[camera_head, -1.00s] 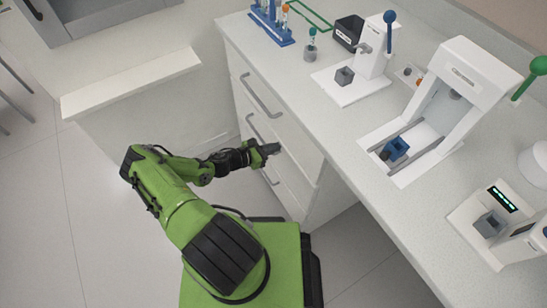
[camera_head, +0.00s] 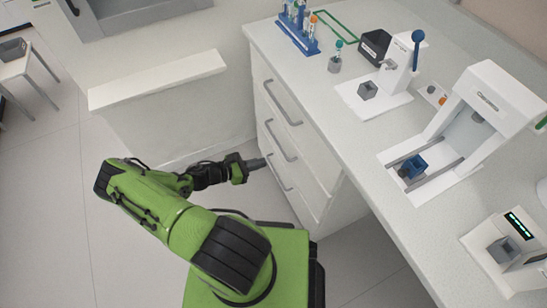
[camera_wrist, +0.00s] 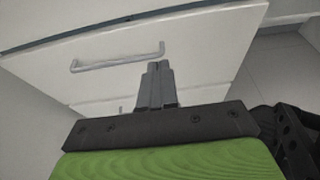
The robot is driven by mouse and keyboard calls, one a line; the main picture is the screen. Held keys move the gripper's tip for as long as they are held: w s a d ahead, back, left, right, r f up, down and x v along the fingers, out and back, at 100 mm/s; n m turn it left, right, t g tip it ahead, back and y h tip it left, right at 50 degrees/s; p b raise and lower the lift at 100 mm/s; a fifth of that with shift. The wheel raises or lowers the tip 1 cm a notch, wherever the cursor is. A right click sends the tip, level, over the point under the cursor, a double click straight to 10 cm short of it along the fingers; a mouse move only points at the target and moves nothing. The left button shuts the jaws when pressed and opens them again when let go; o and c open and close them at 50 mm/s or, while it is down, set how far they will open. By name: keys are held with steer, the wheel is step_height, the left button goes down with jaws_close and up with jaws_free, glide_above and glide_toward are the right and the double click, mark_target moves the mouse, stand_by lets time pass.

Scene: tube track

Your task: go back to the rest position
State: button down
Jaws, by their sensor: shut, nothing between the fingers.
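My gripper (camera_head: 262,162) is shut and empty. It is in front of the white drawers (camera_head: 305,150) under the counter, below the counter top, in the head view. In the wrist view the two fingers (camera_wrist: 157,70) are together and point toward a drawer front with a grey bar handle (camera_wrist: 118,57). I cannot tell the exact gap between the fingertips and the drawer. My green arm is folded low over my green base, to the left of the drawers.
The counter (camera_head: 350,150) holds a blue tube rack (camera_head: 298,38), a small tube in a grey holder (camera_head: 335,62), a black box (camera_head: 374,46), and white devices, including one with a blue-knobbed lever (camera_head: 418,36). A white ledge (camera_head: 160,80) stands at left. Floor left of my arm is clear.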

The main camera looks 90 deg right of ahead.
steer(key=shift+w+a+r, duration=0.1)
steer(key=shift+w+a, duration=0.2)
steer(key=shift+w, duration=0.15)
steer(key=w+a+r+m+t+y+p, duration=0.25)
steer(key=w+a+r+t, duration=0.35)
steer(key=w+r, duration=0.5)
steer(key=w+a+r+m+t+y+p, duration=0.2)
steer(key=w+a+r+m+t, duration=0.15)
steer(key=w+a+r, duration=0.65)
steer(key=w+a+r+t+p, duration=0.1)
steer(key=a+r+t, duration=0.1)
steer(key=a+r, duration=0.35)
steer(key=w+a+r+t, duration=0.1)
steer(key=a+r+t, duration=0.15)
steer(key=r, duration=0.65)
steer(key=s+a+r+t+y+p, duration=0.2)
steer(key=s+a+r+t, duration=0.2)
steer(key=s+a+r, duration=0.5)
steer(key=shift+a+r+y, duration=0.35)
steer(key=shift+a+r, duration=0.35)
steer(key=shift+a, duration=0.5)
